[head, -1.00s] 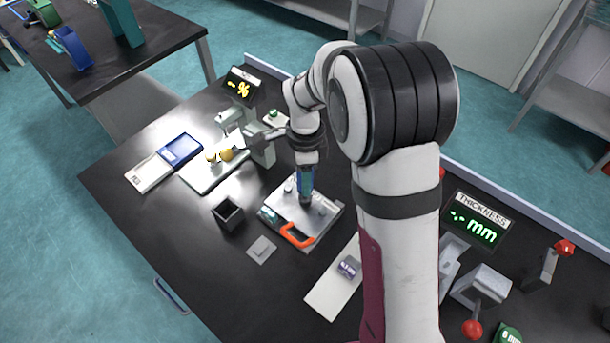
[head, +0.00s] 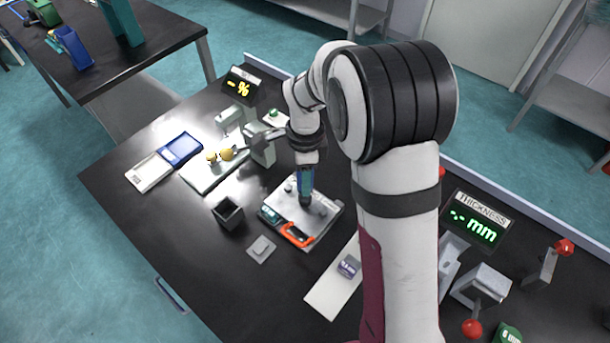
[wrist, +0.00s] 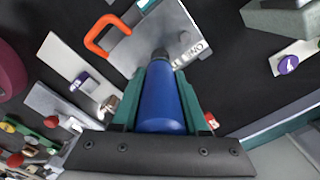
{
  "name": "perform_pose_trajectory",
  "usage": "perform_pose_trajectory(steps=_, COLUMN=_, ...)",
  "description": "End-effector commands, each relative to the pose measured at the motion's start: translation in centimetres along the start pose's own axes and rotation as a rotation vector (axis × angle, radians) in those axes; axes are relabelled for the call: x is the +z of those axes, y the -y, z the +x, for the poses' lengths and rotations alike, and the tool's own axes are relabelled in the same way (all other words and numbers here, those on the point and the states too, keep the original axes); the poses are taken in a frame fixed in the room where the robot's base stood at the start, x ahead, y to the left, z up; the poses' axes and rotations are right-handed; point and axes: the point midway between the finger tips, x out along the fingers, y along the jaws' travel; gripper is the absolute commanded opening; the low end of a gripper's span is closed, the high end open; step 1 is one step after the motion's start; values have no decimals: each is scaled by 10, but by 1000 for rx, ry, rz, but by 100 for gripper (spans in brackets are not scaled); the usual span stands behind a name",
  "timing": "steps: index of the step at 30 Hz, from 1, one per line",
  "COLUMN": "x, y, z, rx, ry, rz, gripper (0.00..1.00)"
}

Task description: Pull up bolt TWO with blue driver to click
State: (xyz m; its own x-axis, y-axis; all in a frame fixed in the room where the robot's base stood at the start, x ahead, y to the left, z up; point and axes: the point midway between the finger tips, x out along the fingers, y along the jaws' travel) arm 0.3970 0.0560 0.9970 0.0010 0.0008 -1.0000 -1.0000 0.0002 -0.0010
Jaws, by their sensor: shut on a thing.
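The blue driver (head: 306,184) is held upright in my gripper (head: 307,168), with its dark lower end down at the grey metal plate (head: 328,215). In the wrist view my gripper (wrist: 160,92) is shut on the blue driver (wrist: 161,102), a teal finger on each side. The driver's dark nose (wrist: 159,55) is over the plate (wrist: 128,52) and covers whatever lies under it. Another bolt head (wrist: 184,37) shows beside it, near partly readable lettering. The plate has an orange handle (head: 297,237). I cannot tell whether the nose sits on bolt TWO.
A black open box (head: 228,213) and a small grey square block (head: 261,249) stand left of the plate. A thickness display (head: 480,220) and red-knobbed levers are at right.

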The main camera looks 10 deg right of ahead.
Motion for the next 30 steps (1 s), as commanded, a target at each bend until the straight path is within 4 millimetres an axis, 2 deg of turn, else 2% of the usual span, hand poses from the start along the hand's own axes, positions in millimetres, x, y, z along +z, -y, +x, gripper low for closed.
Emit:
perform_pose_trajectory(steps=11, x=0, y=0, z=1, rx=0, ry=-1, rz=-2, gripper=0)
perform_pose_trajectory(steps=22, x=0, y=1, z=-42, rx=-3, ry=0, rz=-1, gripper=0)
perform_pose_trajectory(steps=30, x=0, y=0, z=-50, rx=0, ry=0, rz=-1, gripper=0)
